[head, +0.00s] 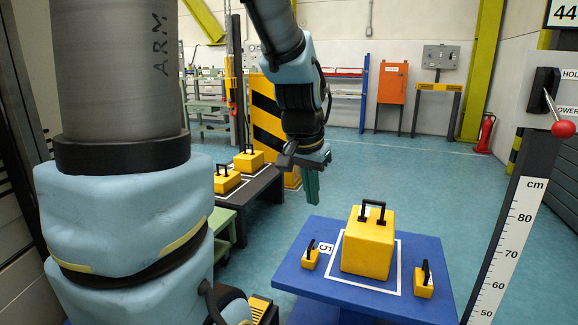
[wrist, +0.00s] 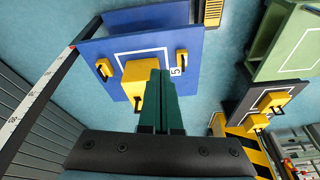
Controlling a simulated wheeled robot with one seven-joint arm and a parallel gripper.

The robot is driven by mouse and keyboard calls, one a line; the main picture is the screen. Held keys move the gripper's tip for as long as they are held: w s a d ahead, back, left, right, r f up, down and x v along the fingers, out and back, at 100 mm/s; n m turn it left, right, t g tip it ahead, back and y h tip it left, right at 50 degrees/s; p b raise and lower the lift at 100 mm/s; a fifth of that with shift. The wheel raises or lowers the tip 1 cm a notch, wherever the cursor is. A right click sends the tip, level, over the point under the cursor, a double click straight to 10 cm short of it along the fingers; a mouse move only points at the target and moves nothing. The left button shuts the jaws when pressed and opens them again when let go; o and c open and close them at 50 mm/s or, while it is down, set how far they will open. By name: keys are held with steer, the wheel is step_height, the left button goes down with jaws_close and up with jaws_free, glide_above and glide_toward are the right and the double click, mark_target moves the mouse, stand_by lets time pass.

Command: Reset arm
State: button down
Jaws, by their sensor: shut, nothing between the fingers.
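My arm hangs down from the top of the head view, in light blue covers. My gripper (head: 311,186) has green fingers pointing down, in the air behind and left of the blue table. In the wrist view my gripper (wrist: 161,73) shows its two fingers side by side, shut and empty. The fingers partly cover the large yellow block in that view.
A blue table (head: 400,302) bears a large yellow block (head: 367,250) with a black handle and two small yellow blocks (head: 310,259), (head: 423,285). A black table (head: 258,187) with yellow blocks stands left. A cm scale post (head: 512,230) with a red ball stands right.

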steer(key=s+a+f+n+g+y, duration=0.1)
steer(key=s+a+f+n, duration=0.25)
steer(key=a, duration=0.25)
steer(key=s+a+f+n+g, duration=0.1)
steer(key=s+a+f+n, duration=0.1)
steer(key=a+f+n, duration=0.3)
step_height(320, 180, up, 16)
steer(key=m+p, duration=0.3)
steer(key=p, duration=1.2)
steer(key=shift+w+a+r+t+p, duration=0.2)
steer(key=shift+a+r+t+p, duration=0.05)
steer(key=shift+a+t+p, duration=0.05)
